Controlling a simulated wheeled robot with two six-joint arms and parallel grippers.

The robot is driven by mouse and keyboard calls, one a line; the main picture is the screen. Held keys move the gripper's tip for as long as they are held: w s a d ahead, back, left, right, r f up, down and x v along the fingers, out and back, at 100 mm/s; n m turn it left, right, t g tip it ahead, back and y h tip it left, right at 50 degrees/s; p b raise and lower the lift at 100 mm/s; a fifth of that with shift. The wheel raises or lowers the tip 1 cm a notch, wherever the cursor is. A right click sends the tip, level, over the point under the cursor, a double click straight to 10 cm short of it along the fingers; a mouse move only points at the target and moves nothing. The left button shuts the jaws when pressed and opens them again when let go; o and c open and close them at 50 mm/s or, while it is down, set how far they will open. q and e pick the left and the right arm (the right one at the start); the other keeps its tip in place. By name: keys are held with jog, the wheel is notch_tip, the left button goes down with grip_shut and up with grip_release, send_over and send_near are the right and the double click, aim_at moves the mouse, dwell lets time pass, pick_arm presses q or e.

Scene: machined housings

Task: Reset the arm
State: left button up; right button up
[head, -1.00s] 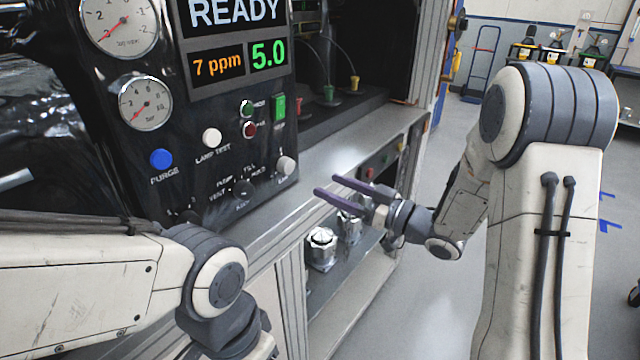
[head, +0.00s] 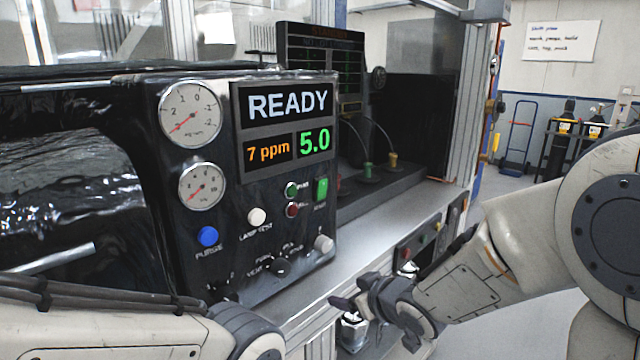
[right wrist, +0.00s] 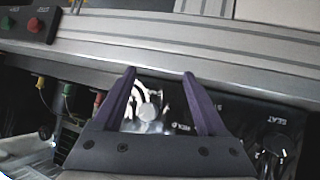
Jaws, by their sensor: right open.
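My right arm comes in from the right in the head view. Its gripper (head: 345,303) is near the front edge of the bench, just right of and below the black control panel (head: 262,180). In the right wrist view the two purple fingers (right wrist: 160,88) stand apart with nothing held between them. A round silver knob shows behind the gap; I cannot tell its distance. My left arm shows only as pale links at the lower left of the head view, and its gripper is out of view.
The panel has two gauges (head: 190,114), a READY display (head: 287,103) and several knobs. The metal bench (head: 372,238) runs beside it. Open floor lies to the right.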

jog(key=s+a+g+h+p, duration=0.1)
jog(key=s+g+h, duration=0.2)
jog(key=s+g, duration=0.7)
jog(key=s+f, duration=0.1)
jog(key=s, duration=1.8)
jog(key=shift+a+h+p, duration=0.3)
jog(key=shift+a+p, duration=0.05)
